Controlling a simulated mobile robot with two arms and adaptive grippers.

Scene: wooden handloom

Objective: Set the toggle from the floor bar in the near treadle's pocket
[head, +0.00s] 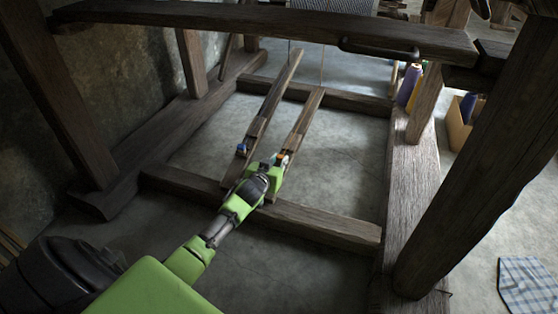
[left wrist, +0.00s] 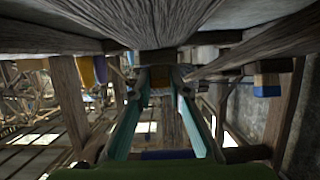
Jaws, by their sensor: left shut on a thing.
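Two wooden treadles slope up away from the front floor bar (head: 325,226): a left one (head: 270,106) and a right one (head: 302,122). My left gripper (head: 279,163) is at the lower end of the right treadle, shut on a small toggle (head: 283,155) with orange and pale parts. In the left wrist view the toggle (left wrist: 160,84) shows as an orange-brown patch between the teal fingers (left wrist: 161,92), close under dark wood. The pocket is hidden, so I cannot tell whether the toggle sits in it. My right gripper is not in view.
A small blue piece (head: 242,149) is on the left treadle. A thick loom beam (head: 270,27) crosses above, and a heavy post (head: 485,145) stands at the right. Thread cones (head: 409,85) stand by the right rail. The floor between the treadles and right rail is clear.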

